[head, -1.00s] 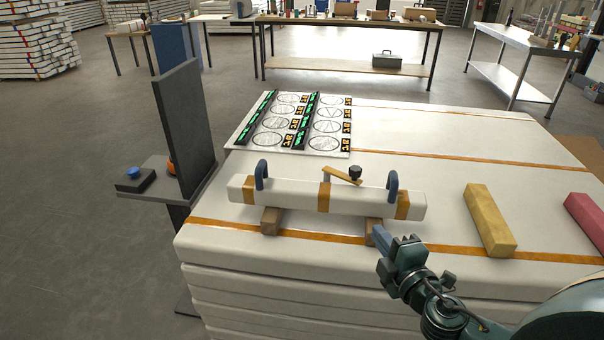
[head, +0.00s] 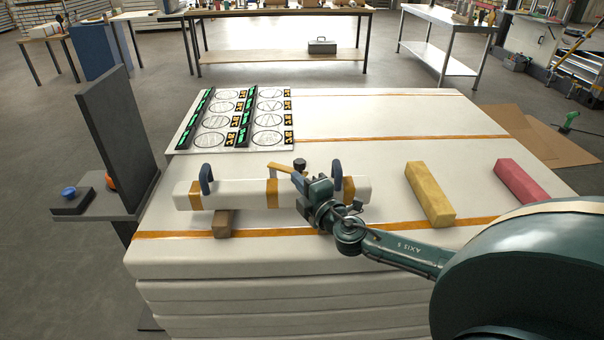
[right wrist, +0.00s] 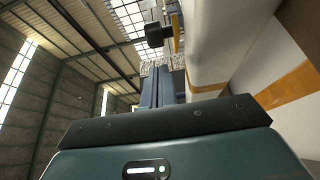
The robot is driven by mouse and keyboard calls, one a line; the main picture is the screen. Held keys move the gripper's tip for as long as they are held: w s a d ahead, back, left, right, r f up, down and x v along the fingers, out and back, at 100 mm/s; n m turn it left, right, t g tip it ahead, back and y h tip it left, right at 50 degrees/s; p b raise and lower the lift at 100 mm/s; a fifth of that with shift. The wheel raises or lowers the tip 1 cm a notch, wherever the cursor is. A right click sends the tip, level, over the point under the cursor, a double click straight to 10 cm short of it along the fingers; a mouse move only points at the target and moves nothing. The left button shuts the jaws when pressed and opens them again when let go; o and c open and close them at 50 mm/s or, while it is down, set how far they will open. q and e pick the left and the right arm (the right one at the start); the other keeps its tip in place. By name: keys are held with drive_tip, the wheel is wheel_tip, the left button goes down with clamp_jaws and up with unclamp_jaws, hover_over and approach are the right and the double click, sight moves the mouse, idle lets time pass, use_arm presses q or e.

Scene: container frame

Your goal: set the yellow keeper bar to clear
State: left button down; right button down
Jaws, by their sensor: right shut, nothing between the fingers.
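The yellow keeper bar (head: 280,168) is a short flat bar at the far side of the long white beam (head: 235,194), near its middle. A black knob (head: 299,164) stands at its right end. In the right wrist view the knob (right wrist: 155,36) and a strip of the yellow bar (right wrist: 176,33) show just beyond the fingertips. My right gripper (head: 296,177) is shut and empty, over the beam, its tips close to the knob; I cannot tell whether they touch. It hides part of the bar's right end. My left gripper is not in view.
Two blue handles (head: 206,179) rise from the beam, which rests on wooden blocks (head: 226,223). A yellow block (head: 430,194) and a red block (head: 526,184) lie to the right. A marked panel (head: 238,122) lies behind. A dark upright plate (head: 117,140) stands left.

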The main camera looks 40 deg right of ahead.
sight(305, 166)
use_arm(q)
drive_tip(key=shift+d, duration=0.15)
use_arm(e)
drive_tip(key=shift+w+d, duration=0.7)
drive_tip(key=shift+d, duration=0.15)
drive_tip(key=shift+d+f+b, duration=0.15)
drive_tip(key=shift+d+b, duration=0.15)
drive_tip(key=shift+w+d+b, duration=0.2)
drive_tip(key=shift+d+b, duration=0.2)
drive_tip(key=shift+d, duration=0.1)
drive_tip(key=shift+w+d+b, duration=0.15)
drive_tip(key=shift+d+b, duration=0.25)
drive_tip(key=shift+d, duration=0.05)
drive_tip(key=shift+w+d, duration=0.1)
drive_tip(key=shift+d, duration=0.15)
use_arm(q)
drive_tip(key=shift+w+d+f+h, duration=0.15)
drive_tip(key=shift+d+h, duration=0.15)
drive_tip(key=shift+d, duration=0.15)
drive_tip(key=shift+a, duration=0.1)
